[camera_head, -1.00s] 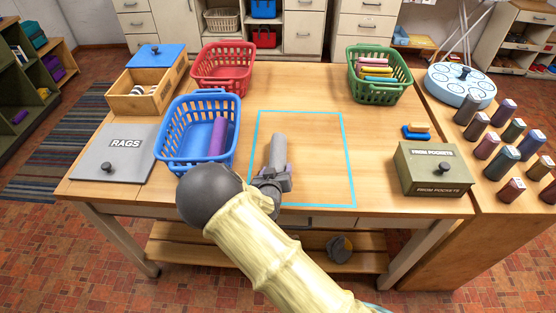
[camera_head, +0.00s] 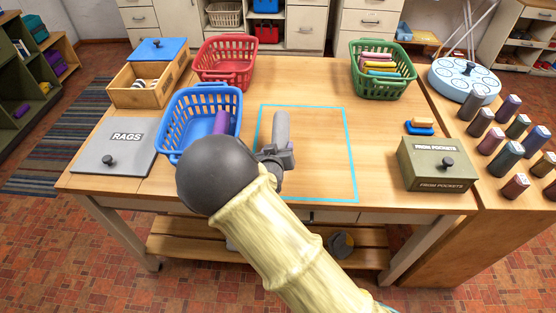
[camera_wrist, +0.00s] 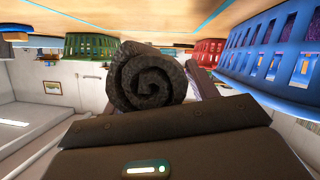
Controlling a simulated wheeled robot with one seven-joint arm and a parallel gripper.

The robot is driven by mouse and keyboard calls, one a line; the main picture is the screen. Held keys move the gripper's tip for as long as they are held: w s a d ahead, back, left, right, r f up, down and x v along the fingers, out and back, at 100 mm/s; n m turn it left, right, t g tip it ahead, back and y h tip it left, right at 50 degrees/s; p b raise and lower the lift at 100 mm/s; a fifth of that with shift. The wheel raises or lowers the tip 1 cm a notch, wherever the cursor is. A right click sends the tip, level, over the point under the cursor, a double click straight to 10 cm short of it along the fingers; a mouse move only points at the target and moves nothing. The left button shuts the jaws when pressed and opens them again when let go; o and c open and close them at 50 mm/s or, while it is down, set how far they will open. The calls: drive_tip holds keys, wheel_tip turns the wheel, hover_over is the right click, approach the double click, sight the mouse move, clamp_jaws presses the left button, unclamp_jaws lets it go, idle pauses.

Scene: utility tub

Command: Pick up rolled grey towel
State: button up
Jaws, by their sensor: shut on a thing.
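The rolled grey towel (camera_head: 281,128) stands out from my gripper (camera_head: 275,158) over the near left part of the blue-outlined area on the table. In the wrist view its dark spiral end (camera_wrist: 151,77) faces the camera. My gripper is shut on the towel; in the wrist view a finger (camera_wrist: 203,80) shows to its right. My arm hides part of the gripper in the head view. Whether the towel still touches the table is hard to tell.
The blue basket (camera_head: 172,129) with a purple roll stands close left of my gripper. A red basket (camera_head: 224,65), a green basket (camera_head: 383,72) with several rolls, and a FROM POCKETS box (camera_head: 436,166) stand around. The outlined area's right side is clear.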

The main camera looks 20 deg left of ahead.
drive_tip(key=shift+r, duration=1.35)
drive_tip(key=shift+f, duration=0.1)
